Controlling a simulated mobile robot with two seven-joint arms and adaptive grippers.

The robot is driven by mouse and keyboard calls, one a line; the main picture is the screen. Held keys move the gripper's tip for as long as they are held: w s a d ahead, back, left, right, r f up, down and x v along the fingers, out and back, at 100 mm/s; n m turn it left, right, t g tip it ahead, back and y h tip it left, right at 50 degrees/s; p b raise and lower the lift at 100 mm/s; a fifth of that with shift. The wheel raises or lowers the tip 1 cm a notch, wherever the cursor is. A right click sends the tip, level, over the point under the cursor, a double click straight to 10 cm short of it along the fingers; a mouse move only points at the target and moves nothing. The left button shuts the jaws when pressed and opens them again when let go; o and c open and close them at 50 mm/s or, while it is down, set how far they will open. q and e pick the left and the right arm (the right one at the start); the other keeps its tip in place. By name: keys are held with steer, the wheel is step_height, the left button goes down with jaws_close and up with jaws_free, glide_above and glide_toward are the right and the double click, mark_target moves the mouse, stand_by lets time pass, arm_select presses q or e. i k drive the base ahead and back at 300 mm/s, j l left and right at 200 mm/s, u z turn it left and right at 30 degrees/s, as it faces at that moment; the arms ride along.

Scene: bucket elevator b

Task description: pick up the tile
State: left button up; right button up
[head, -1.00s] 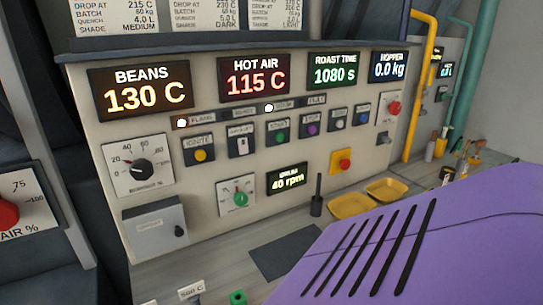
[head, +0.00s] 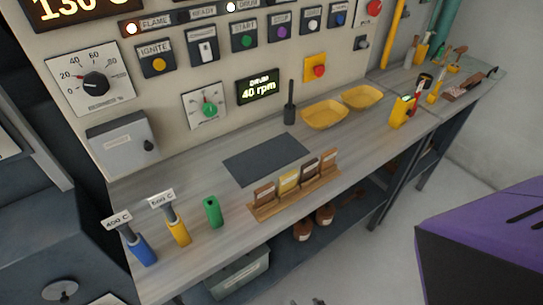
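Several small upright tiles stand in a wooden rack (head: 283,207) at the front of the workbench. Each seems to bear a pale label, too small to read. The frames do not show which one is the tile meant. Neither of my grippers can be made out in the head view.
A dark flat mat (head: 266,159) lies behind the rack. Yellow trays (head: 325,115) and a dark upright holder (head: 290,113) stand farther back. The bench surface (head: 365,146) is clear right of the rack.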

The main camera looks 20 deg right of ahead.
mark_target(327, 160)
steer(key=z, duration=0.65)
steer(key=u, duration=1.6)
steer(key=l+z, duration=0.15)
steer(key=z, duration=0.25)
steer(key=l+z, duration=0.15)
steer(key=z, duration=0.25)
steer(key=l+z, duration=0.15)
steer(key=z, duration=0.25)
steer(key=l+z, duration=0.15)
steer(key=z, duration=0.25)
